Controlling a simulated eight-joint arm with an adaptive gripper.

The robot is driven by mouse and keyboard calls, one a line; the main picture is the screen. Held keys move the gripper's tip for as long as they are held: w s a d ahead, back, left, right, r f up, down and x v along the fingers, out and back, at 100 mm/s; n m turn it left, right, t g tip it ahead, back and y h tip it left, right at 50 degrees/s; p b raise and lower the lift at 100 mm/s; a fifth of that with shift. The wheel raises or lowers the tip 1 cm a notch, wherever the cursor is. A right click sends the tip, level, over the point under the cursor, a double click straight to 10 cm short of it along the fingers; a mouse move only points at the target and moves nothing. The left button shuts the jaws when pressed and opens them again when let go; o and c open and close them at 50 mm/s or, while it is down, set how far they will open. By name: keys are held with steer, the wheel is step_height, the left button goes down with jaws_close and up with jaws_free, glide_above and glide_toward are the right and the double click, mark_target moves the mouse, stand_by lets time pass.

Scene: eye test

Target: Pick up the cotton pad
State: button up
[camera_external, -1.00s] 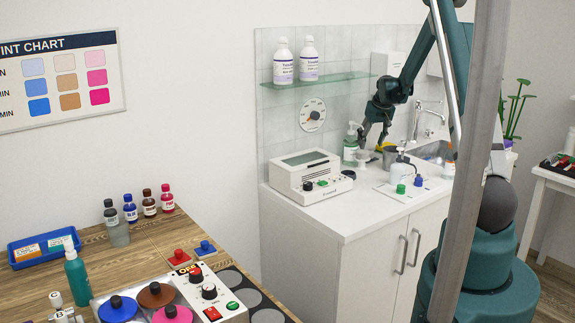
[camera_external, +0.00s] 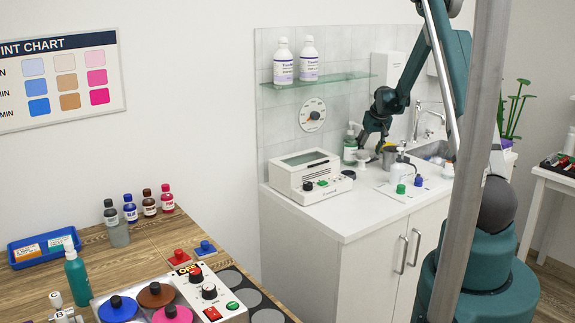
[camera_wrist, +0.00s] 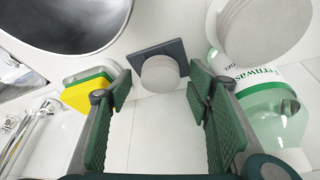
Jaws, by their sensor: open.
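A pale round disc (camera_wrist: 160,72), which looks like the cotton pad, lies on a small dark grey square plate (camera_wrist: 174,49) in the wrist view. My gripper (camera_wrist: 159,86) is open, its green-padded fingers at either side of the disc in the picture, with nothing held. The disc seems apart from both fingers; the height between cannot be told. In the external view my gripper (camera_external: 371,147) points down over the back of the white counter (camera_external: 345,212). I cannot make out the disc there.
In the wrist view, a yellow-green sponge (camera_wrist: 92,93) is close left, a soap bottle (camera_wrist: 268,105) close right, a white ribbed stack (camera_wrist: 262,28) upper right, and a metal vessel (camera_wrist: 65,22) upper left. A white device (camera_external: 305,178) stands left on the counter.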

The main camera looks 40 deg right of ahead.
steer(key=shift+c, duration=0.4)
steer(key=c, duration=0.6)
steer(key=shift+c, duration=0.2)
steer(key=shift+s+r, duration=0.2)
steer(key=shift+r, duration=0.5)
step_height(320, 180, up, 10)
steer(key=s, duration=1.9)
steer(key=shift+s, duration=0.3)
